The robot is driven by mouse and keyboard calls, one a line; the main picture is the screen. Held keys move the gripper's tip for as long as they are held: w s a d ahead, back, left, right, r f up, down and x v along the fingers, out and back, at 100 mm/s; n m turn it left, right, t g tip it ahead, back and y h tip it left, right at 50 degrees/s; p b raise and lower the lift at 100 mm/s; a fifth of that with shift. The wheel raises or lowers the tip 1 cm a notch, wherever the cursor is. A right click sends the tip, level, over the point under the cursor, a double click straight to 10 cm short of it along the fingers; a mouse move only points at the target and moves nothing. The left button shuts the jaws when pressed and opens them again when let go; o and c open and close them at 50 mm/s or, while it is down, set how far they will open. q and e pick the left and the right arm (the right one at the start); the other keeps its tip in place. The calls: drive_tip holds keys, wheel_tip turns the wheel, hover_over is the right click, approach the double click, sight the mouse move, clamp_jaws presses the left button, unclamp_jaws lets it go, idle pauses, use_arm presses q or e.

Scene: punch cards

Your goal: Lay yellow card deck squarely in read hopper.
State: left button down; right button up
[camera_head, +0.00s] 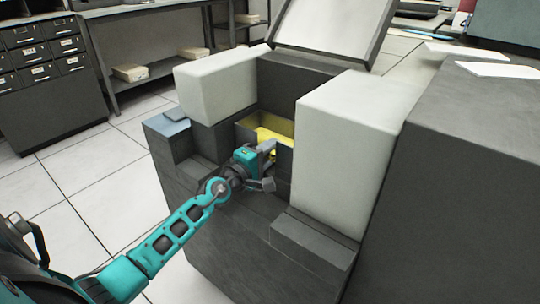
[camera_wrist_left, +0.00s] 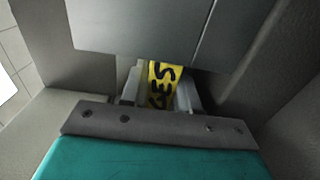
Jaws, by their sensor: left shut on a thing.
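The yellow card deck (camera_head: 264,135) is inside the recessed read hopper (camera_head: 285,158) of the dark grey machine, between two off-white blocks. My left gripper (camera_head: 270,150) reaches into this recess and is shut on the deck. In the left wrist view the deck (camera_wrist_left: 163,84) shows as a narrow yellow strip with black lettering between the fingers (camera_wrist_left: 160,95). The deck's lower edge and the hopper floor are hidden, so I cannot tell whether it rests flat or squarely. My right gripper is not in view.
Off-white blocks (camera_head: 215,85) and (camera_head: 350,130) flank the recess closely. A slanted panel (camera_head: 330,32) rises behind. A dark cabinet (camera_head: 465,190) stands at right. A drawer cabinet (camera_head: 50,110) and shelving (camera_head: 150,72) stand at back left. The tiled floor (camera_head: 90,190) at left is clear.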

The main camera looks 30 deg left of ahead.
use_arm(q)
drive_tip(key=c, duration=1.3)
unclamp_jaws()
drive_tip(key=o, duration=0.5)
drive_tip(key=shift+c, duration=0.2)
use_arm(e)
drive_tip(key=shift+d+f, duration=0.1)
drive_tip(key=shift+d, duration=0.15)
use_arm(q)
drive_tip(key=shift+s+r, duration=0.1)
drive_tip(key=shift+r, duration=0.05)
drive_tip(key=s, duration=1.1)
drive_tip(key=shift+s+a, duration=0.4)
drive_tip(key=shift+a, duration=0.05)
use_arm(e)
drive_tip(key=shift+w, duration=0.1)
